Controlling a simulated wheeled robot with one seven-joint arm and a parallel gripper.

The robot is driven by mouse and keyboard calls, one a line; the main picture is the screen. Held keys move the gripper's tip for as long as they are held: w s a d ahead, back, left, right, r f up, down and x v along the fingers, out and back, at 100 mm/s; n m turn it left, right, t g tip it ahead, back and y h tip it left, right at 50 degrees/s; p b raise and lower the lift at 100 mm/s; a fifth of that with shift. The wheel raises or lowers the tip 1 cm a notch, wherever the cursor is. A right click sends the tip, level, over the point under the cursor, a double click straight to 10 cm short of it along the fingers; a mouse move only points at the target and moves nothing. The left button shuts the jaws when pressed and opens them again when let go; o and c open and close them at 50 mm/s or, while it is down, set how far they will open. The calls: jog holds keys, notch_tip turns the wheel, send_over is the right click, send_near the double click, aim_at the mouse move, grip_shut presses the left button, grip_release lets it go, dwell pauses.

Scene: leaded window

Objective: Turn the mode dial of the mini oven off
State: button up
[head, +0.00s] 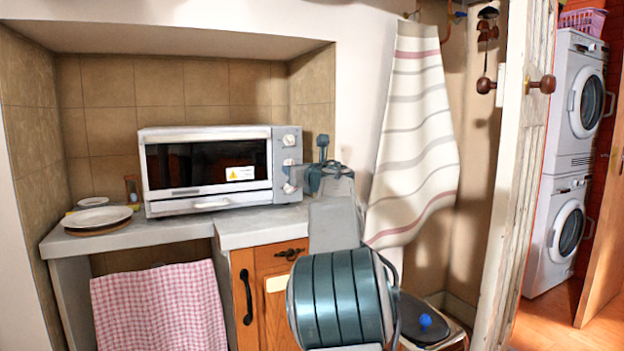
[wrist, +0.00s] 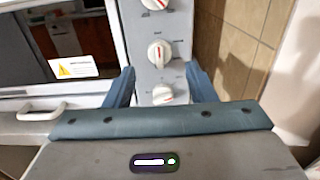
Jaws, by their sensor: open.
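The mini oven (head: 206,165) is white and grey with a dark glass door, and stands on the counter. Its right panel carries three round white dials in a column: a top dial (wrist: 153,3), a middle dial (wrist: 159,53) and a bottom dial (wrist: 162,94), each with a red mark. The labels are too small to read, so I cannot tell which is the mode dial. My gripper (wrist: 160,72) is open and empty in front of the panel's lower part. Its fingers show to either side of the bottom dial, apart from it. In the head view, my arm partly hides the panel's lower edge.
A plate (head: 97,217) and a small hourglass (head: 132,188) stand left of the oven. A tiled wall (wrist: 236,40) rises close on the panel's right. A striped towel (head: 415,130) hangs right of my arm. A wooden cabinet (head: 268,262) lies below the counter.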

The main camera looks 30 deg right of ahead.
jog(key=s, duration=0.9)
jog(key=shift+s+b, duration=0.3)
jog(key=shift+s, duration=0.05)
jog(key=s+a+r+m+g+h+p, duration=0.25)
jog(key=s+m+p, duration=0.25)
jog(key=m+p, duration=0.4)
jog(key=s+a+r+m+g+h+p, duration=0.1)
jog(key=s+r+m+g+h+p, duration=0.15)
jog(key=s+m+p, duration=0.6)
jog(key=s+a+f+m+g+y+p, duration=0.2)
jog(key=s+a+m+g+p, duration=0.3)
jog(key=s, duration=0.6)
jog(key=s+a+f+m+g+y+p, duration=0.3)
jog(key=s+a+f+m+g+p, duration=0.2)
jog(key=s+a+m+p, duration=0.4)
jog(key=s+a+m, duration=0.2)
jog(key=a+m, duration=0.1)
jog(key=m, duration=0.1)
jog(key=shift+s+a+m+p, duration=0.15)
jog(key=shift+s+m+p, duration=0.15)
jog(key=shift+m, duration=0.05)
